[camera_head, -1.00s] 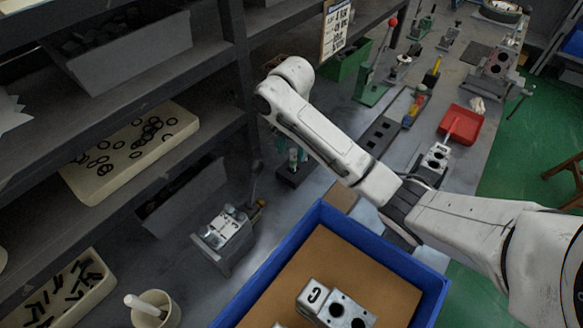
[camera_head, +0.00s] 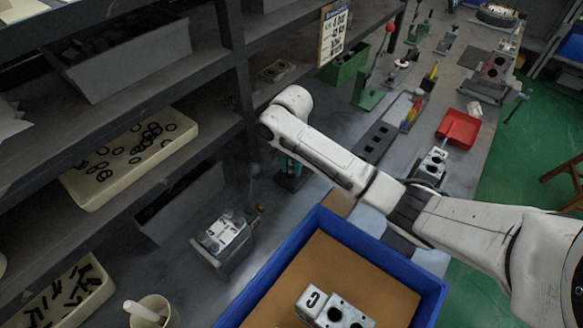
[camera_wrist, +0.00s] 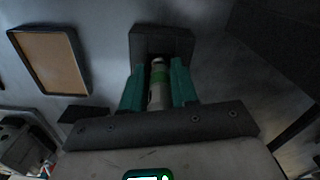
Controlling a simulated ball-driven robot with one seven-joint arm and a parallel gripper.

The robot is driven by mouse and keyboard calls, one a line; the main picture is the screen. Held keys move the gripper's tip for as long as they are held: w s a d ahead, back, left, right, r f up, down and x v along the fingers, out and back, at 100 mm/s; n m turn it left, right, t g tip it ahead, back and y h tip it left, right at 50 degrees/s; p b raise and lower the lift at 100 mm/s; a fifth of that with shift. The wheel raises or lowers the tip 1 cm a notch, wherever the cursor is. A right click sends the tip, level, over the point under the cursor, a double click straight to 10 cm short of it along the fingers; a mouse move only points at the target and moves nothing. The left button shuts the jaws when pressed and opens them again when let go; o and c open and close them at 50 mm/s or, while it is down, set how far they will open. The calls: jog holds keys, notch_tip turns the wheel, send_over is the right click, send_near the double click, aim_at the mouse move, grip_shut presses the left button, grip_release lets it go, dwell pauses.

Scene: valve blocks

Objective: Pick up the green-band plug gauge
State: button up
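The green-band plug gauge (camera_wrist: 157,78) is a pale cylinder with a green band, seen between the two teal fingers of my gripper (camera_wrist: 158,88) in the wrist view. Its far end is over or in a dark block (camera_wrist: 160,38). The fingers stand on both sides of the gauge, with narrow gaps appearing beside it, so the gripper looks open around it. In the head view my gripper (camera_head: 290,168) is low at the bench behind the blue tray, partly hidden by my arm, and the gauge cannot be made out there.
A blue-walled tray (camera_head: 395,262) holds a metal valve block (camera_head: 333,308). Another block (camera_head: 222,235) sits on a grey stand at left. Shelves with a bin of black rings (camera_head: 130,157) flank the left. A framed tan tray (camera_wrist: 50,62) shows in the wrist view.

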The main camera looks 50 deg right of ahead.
grip_shut()
jog(key=shift+r, duration=0.15)
